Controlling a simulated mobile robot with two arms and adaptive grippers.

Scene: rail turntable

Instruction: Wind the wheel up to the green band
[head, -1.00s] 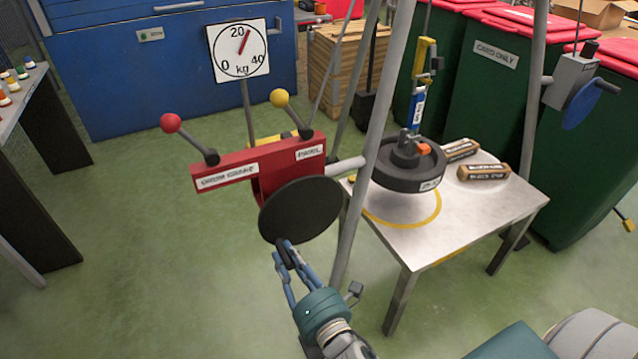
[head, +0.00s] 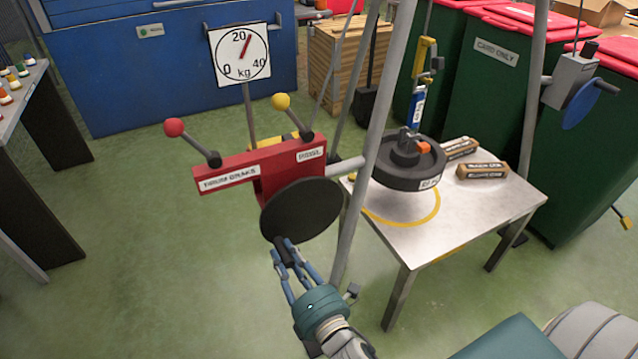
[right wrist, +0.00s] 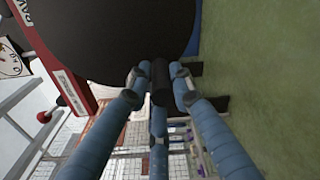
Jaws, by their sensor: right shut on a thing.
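A dark heavy wheel (head: 408,170) hangs level from a hook and hoist fitting (head: 418,90), a little above the metal table (head: 470,222). A red winch (head: 275,165) has a red-knobbed lever (head: 195,143), a yellow-knobbed lever (head: 292,115) and a black crank disc (head: 300,210). My right gripper (head: 283,252) is shut on the disc's black handle (right wrist: 161,84), with fingers around it in the right wrist view. A dial in kg (head: 240,53) has its red pointer a little past 20. I see no green band. My left gripper is not in view.
Grey tripod legs (head: 362,150) stand between winch and table. A second crank with a blue disc (head: 582,103) is at right. Green bins (head: 490,50) stand behind; floor at left is clear.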

